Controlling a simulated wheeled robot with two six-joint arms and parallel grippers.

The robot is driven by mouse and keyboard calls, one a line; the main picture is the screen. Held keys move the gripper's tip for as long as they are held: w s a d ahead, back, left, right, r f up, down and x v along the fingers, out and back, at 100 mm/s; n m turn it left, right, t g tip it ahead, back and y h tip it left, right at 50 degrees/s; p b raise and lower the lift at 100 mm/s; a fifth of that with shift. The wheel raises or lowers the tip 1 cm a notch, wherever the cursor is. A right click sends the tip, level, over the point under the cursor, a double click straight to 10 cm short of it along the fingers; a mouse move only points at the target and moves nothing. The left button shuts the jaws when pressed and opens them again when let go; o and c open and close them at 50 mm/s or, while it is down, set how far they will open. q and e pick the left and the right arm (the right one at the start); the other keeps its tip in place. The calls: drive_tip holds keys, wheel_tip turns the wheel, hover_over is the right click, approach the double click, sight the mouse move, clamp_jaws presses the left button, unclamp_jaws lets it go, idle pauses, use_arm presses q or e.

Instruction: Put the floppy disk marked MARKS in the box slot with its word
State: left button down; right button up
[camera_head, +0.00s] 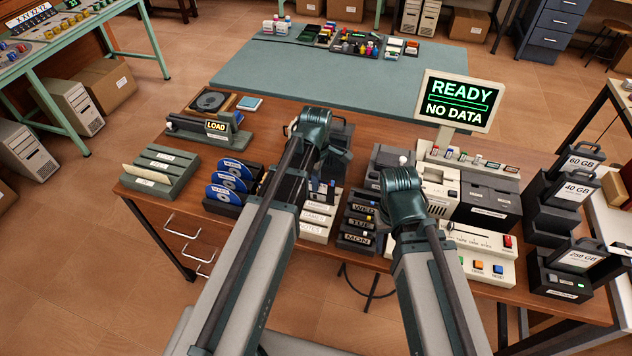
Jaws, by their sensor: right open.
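A pale box with labelled slots (316,228) stands at the front middle of the wooden bench, partly behind my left arm. Its lower labels seem to read GAMES and NOTES; the upper part is hidden. A dark floppy disk (331,190) seems to stand at its back; its word is not readable. I cannot pick out the word MARKS anywhere. My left gripper (338,148) is above the back middle of the bench, its fingers dark and partly hidden, so its hold is unclear. My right gripper (403,163) is open, mostly hidden behind its wrist, near the white-and-black machines.
Blue discs in a black rack (230,185) and a green slotted holder (160,172) stand left. The WED, TUE, MON rack (358,225) stands between my arms. A READY/NO DATA screen (458,100) and GB drives (570,205) are right. The teal mat (300,80) has free room.

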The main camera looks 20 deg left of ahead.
sight(316, 199)
use_arm(q)
drive_tip(key=shift+f, duration=0.15)
use_arm(e)
drive_tip(key=shift+f, duration=0.15)
use_arm(q)
drive_tip(key=shift+f+b, duration=1.85)
drive_tip(key=shift+b, duration=0.2)
use_arm(e)
drive_tip(key=shift+f, duration=1.9)
use_arm(q)
drive_tip(key=c, duration=1)
unclamp_jaws()
wheel_tip(316, 199, up, 8)
drive_tip(key=p, duration=0.8)
drive_tip(key=shift+r, duration=0.1)
use_arm(e)
wheel_tip(316, 199, up, 8)
